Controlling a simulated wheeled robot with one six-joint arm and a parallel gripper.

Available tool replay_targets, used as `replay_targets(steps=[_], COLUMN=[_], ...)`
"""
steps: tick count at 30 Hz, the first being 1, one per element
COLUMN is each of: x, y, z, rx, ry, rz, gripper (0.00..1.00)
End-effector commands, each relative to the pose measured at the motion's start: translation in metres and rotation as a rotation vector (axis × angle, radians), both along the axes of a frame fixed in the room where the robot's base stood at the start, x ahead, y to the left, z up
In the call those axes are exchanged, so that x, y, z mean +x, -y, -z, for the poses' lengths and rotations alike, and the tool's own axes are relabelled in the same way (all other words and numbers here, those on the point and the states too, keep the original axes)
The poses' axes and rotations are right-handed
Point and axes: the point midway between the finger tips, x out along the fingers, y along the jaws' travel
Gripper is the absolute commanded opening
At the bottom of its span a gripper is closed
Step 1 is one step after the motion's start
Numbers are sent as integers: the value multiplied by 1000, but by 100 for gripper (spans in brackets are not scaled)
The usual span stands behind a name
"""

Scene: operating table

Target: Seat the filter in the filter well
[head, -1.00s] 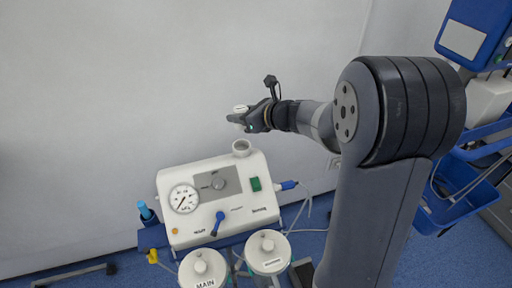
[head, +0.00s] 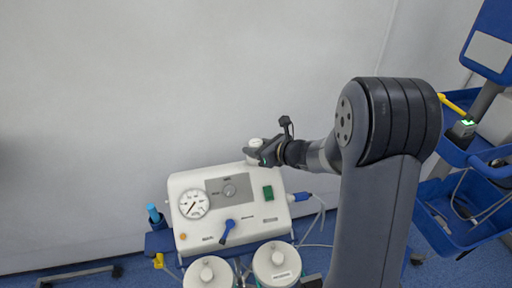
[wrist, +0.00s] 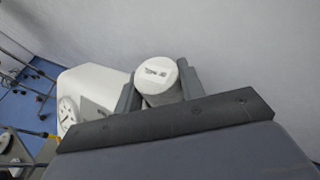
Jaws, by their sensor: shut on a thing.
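The filter (head: 256,143) is a white cylinder held upright between the fingers of my gripper (head: 258,152). In the wrist view the filter (wrist: 157,76) shows its labelled round top, with a dark finger on each side. My gripper is shut on it, just over the top rear right corner of the white suction unit (head: 208,187). The filter well is on that corner and is now hidden behind the gripper and filter. I cannot tell whether the filter's lower end touches or enters the well.
The unit's front has a gauge (head: 193,204), a green switch (head: 268,193) and a blue lever (head: 227,231). White-lidded canisters (head: 277,264) stand in front of it. A pale wall is behind. A cart with blue trays (head: 465,210) stands at the right.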

Motion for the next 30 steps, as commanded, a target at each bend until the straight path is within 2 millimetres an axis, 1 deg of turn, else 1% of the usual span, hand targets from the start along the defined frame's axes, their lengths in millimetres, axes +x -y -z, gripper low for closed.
replay_targets(steps=[5, 6, 13, 20, 24, 26, 30], x=[0, 0, 0, 0, 0, -5, -24], y=[0, 0, 0, 0, 0, 7, 27], z=[5, 4, 4, 3, -3, -5, -17], rx=[0, 0, 0, 0, 0, 0, 0], ry=[0, 0, 0, 0, 0, 2, 3], rz=[0, 0, 0, 0, 0, 3, 6], gripper=[16, 40, 59, 59, 59, 59, 59])
